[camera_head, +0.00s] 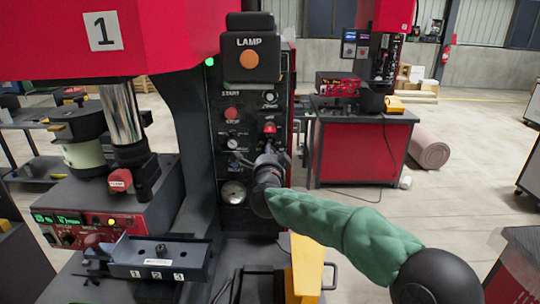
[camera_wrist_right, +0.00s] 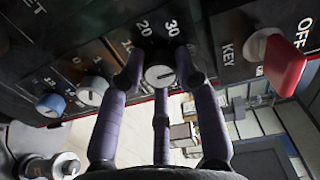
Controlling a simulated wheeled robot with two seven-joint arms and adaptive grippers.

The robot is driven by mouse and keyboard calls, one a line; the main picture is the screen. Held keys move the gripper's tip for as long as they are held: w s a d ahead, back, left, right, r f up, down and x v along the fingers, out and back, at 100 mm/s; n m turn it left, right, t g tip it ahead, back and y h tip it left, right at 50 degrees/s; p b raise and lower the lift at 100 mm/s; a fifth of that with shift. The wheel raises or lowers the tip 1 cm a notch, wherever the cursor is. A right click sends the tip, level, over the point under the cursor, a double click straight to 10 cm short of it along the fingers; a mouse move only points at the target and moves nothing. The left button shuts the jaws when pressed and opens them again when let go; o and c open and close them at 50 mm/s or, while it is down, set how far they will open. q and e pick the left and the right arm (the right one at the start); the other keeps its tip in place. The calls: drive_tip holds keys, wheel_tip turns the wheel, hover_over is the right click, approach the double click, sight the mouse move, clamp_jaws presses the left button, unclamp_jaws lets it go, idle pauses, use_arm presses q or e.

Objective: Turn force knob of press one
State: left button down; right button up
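Press one (camera_head: 150,40) is the red machine with a "1" label. Its dark control panel (camera_head: 222,165) carries buttons, knobs and a gauge. My right gripper (camera_head: 268,160) is at this panel. In the right wrist view, my right gripper's fingers (camera_wrist_right: 160,68) surround a round silver-grey knob (camera_wrist_right: 159,75) with a scale marked 20 and 30 above it. The fingertips lie very close to its sides; whether they press on it is unclear. The knob's name label is hidden, so I cannot read whether it says force. My left gripper is not in view.
In the right wrist view, a red key switch (camera_wrist_right: 285,65) is to the right of the knob, and a white knob (camera_wrist_right: 92,90) and a blue knob (camera_wrist_right: 50,104) are to its left. A "LAMP" box (camera_head: 249,50) tops the panel. Another red press station (camera_head: 365,145) stands behind.

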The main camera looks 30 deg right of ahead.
drive_tip(key=o, duration=0.3)
drive_tip(key=shift+a+f, duration=0.15)
drive_tip(key=v, duration=1.2)
